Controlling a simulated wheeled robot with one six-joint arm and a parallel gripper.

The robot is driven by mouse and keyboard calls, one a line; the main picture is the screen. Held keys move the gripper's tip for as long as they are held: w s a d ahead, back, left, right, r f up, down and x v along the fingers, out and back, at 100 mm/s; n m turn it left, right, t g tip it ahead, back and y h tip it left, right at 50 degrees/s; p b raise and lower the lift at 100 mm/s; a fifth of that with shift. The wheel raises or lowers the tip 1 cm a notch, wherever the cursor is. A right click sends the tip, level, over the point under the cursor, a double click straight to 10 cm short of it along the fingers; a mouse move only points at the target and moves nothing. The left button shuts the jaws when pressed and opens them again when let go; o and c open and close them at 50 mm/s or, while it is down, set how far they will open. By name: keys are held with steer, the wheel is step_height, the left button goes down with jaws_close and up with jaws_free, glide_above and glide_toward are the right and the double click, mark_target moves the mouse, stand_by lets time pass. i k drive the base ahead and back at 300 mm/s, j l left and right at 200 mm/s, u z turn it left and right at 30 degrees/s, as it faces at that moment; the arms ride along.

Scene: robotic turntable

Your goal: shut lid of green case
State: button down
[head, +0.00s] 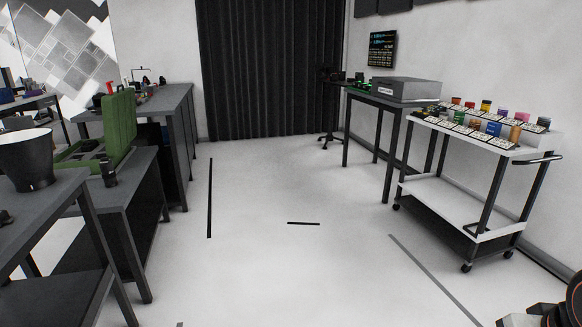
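A green case (70,158) sits on a dark table at the left. Its lid (119,128) stands open, roughly upright, on the case's right side. Dark shapes show inside the case's base, too small to make out. My gripper is not in view; only a black and red part, likely of my own arm, shows at the lower right corner.
A black bucket-like container (28,158) stands on the nearer table, partly in front of the case. A small black cylinder (108,173) stands beside the lid. A white cart (462,206) with colored jars is at the right. The middle floor is clear.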

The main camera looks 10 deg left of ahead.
mark_target(118, 108)
steer(key=i+j+u, duration=0.2)
steer(key=i+u, duration=0.2)
steer(key=i, duration=0.15)
steer(key=i+u, duration=0.45)
steer(key=i, duration=0.15)
steer(key=i+l+u, duration=0.2)
steer(key=i+u, duration=0.2)
steer(key=i, duration=0.15)
steer(key=i+u, duration=0.35)
steer(key=i, duration=0.2)
steer(key=i+l+u, duration=0.1)
steer(key=i+u, duration=0.25)
steer(key=i, duration=0.2)
